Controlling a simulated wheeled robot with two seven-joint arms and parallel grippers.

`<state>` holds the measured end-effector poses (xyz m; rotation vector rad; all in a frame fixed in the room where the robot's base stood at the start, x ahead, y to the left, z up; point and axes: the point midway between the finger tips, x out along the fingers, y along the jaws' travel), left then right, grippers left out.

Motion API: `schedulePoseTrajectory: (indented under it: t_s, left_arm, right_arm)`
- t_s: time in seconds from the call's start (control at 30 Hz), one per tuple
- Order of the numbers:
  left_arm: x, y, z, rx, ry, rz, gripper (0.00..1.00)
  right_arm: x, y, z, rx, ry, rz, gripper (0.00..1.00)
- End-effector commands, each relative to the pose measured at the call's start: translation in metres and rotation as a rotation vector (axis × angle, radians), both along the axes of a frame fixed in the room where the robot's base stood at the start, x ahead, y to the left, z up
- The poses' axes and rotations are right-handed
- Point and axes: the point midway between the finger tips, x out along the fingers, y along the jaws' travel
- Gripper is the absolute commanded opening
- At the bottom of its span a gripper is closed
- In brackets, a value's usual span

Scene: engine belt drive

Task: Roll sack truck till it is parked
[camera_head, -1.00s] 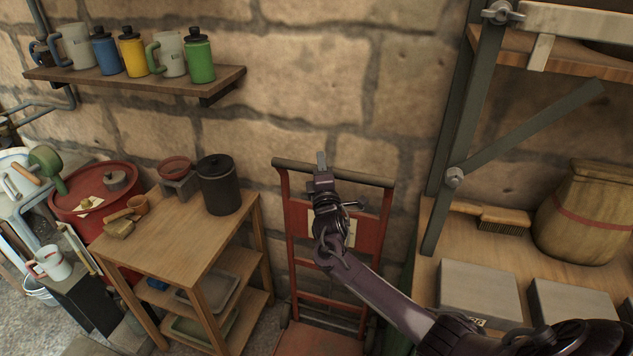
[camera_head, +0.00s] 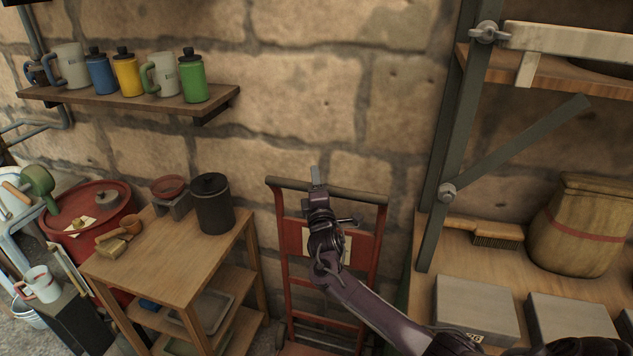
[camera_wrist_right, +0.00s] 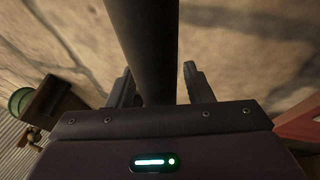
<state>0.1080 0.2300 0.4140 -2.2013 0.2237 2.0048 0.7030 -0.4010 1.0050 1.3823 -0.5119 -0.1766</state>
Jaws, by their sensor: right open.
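The red sack truck (camera_head: 300,238) stands upright against the stone wall, between the wooden side table and the shelving. Its dark top bar (camera_head: 350,193) runs across near the wall. My right gripper (camera_head: 318,180) is at this bar, in front of its middle. In the right wrist view the bar (camera_wrist_right: 142,50) passes between the two open fingers (camera_wrist_right: 158,88), with gaps showing on both sides. The truck's lower part is partly hidden by my right arm and cut by the picture's bottom edge. My left gripper is not in view.
The wooden side table (camera_head: 165,262) with a black canister (camera_head: 213,203) stands close on the left. The shelving (camera_head: 462,120), with grey boxes (camera_head: 475,308) and a sack (camera_head: 583,228), is close on the right. A mug shelf (camera_head: 130,98) hangs above left.

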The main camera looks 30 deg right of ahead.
Motion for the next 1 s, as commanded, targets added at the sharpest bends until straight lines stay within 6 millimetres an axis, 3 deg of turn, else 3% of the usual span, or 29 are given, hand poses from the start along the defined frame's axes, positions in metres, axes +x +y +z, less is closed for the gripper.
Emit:
schedulePoseTrajectory:
  t_s: [0.43,1.0]
  left_arm:
    - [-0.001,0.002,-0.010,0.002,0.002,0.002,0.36]
    - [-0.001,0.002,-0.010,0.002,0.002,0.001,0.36]
  right_arm:
    - [-0.058,0.026,-0.018,0.000,0.001,-0.001,0.46]
    - [-0.064,0.028,-0.018,0.000,0.001,-0.001,0.46]
